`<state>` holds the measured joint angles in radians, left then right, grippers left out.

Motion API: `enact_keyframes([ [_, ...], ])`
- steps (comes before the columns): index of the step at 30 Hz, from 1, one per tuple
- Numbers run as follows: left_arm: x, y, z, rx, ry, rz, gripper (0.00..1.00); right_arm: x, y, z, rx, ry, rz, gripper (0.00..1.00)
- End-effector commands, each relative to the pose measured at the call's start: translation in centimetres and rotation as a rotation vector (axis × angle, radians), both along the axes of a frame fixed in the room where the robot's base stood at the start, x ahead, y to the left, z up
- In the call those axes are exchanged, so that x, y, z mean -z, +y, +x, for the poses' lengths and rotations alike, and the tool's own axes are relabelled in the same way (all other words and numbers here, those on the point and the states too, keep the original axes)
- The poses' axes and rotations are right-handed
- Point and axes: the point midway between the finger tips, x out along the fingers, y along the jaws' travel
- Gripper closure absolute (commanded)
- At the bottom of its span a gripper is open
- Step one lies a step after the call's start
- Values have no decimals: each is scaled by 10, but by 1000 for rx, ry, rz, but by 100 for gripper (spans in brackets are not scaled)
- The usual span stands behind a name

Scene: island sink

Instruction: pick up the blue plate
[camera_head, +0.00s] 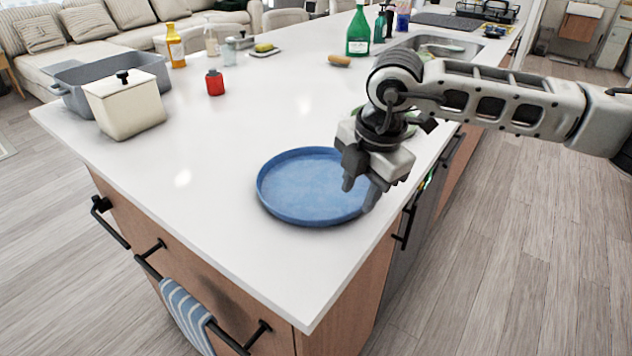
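The blue plate (305,188) is round with a low rim and lies flat on the white island counter, close to its right edge. My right gripper (359,196) comes in from the right and points down at the plate's right side. Its two fingers are apart with a gap between them, so it is open. One finger appears over the plate and the other near the rim's outer right side. I cannot tell whether either finger touches the plate. The gripper hides part of the right rim. My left gripper is not in view.
A cream lidded box (126,106) and a grey tub (75,82) stand at the counter's left. A red jar (215,84), a yellow bottle (175,46) and a green bottle (358,34) stand farther back. The counter in front and left of the plate is clear.

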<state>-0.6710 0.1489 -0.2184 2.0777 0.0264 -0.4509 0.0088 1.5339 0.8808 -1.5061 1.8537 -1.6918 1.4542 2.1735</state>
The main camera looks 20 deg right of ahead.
Motion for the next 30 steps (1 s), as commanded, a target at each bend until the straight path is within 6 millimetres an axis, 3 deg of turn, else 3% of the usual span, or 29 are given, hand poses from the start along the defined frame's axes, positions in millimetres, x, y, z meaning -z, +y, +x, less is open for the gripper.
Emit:
enact_keyframes([
  [7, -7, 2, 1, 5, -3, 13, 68, 34, 2, 5, 0, 3, 0, 64],
  [15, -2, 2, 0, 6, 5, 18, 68, 39, 2, 6, 0, 1, 0, 64],
  [16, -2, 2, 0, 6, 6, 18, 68, 39, 2, 6, 0, 1, 0, 67],
  [19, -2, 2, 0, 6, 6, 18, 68, 39, 2, 6, 0, 1, 0, 95],
  [20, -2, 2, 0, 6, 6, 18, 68, 39, 2, 6, 0, 1, 0, 100],
  [30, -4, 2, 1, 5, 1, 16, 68, 36, 2, 7, 0, -5, 2, 100],
])
